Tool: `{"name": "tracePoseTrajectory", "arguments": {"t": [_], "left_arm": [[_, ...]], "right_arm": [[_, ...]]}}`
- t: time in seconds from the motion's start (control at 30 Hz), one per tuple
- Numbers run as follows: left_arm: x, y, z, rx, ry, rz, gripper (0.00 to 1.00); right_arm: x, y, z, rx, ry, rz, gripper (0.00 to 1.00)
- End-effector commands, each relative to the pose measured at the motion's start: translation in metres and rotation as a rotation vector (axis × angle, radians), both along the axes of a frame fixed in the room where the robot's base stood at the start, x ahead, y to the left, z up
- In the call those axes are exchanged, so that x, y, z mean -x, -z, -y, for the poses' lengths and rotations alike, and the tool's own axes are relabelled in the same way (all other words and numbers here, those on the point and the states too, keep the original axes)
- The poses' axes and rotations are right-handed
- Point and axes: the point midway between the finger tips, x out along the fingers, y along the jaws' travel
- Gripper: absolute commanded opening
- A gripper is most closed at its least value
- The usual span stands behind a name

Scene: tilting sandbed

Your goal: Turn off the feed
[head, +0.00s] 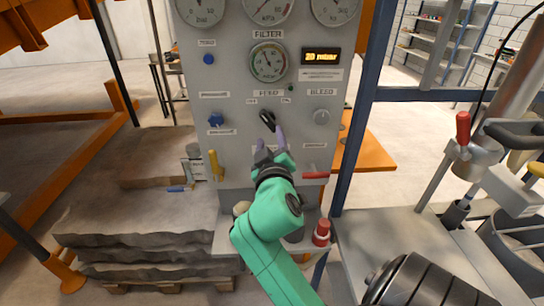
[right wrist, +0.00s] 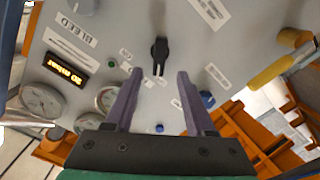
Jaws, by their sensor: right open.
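The grey control panel (head: 228,140) carries a black knob (head: 266,118) below the FEED label (head: 268,93). Small labels sit to the left and right above the knob; their text is too small to read surely. In the right wrist view the black knob (right wrist: 160,52) lies lengthwise, roughly in line with the gap between my fingers. My right gripper (head: 269,138) is open just below the knob in the head view, its two purple fingers (right wrist: 160,74) empty. The fingertips appear just short of the knob; contact cannot be told. My left gripper is not in view.
The FILTER gauge (head: 269,62) and a display (head: 321,57) reading 20 mbar sit above. The grey BLEED knob (head: 321,117) is to the right and a blue knob (head: 216,120) to the left. Yellow (head: 215,164) and red (head: 316,175) handles stick out lower down.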

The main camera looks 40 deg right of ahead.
Motion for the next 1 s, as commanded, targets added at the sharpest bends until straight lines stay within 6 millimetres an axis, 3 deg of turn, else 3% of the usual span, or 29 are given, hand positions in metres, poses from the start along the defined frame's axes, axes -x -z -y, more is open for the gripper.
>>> {"name": "tracePoseTrajectory", "arguments": {"t": [0.1,0.17,0.3,0.9,1.0], "left_arm": [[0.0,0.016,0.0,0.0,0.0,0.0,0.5],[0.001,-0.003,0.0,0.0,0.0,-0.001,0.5],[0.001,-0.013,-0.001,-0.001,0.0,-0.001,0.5],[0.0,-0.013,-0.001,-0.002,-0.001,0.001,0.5],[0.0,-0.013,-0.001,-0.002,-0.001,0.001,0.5]], "right_arm": [[0.03,0.007,-0.021,-0.007,-0.001,0.0,0.55],[0.037,-0.002,-0.026,-0.005,0.004,-0.01,0.55],[0.048,-0.002,-0.034,-0.003,0.004,-0.005,0.55],[0.051,0.001,-0.037,-0.001,0.002,-0.001,0.55],[0.05,0.013,-0.035,-0.034,-0.003,-0.031,0.55]]}}
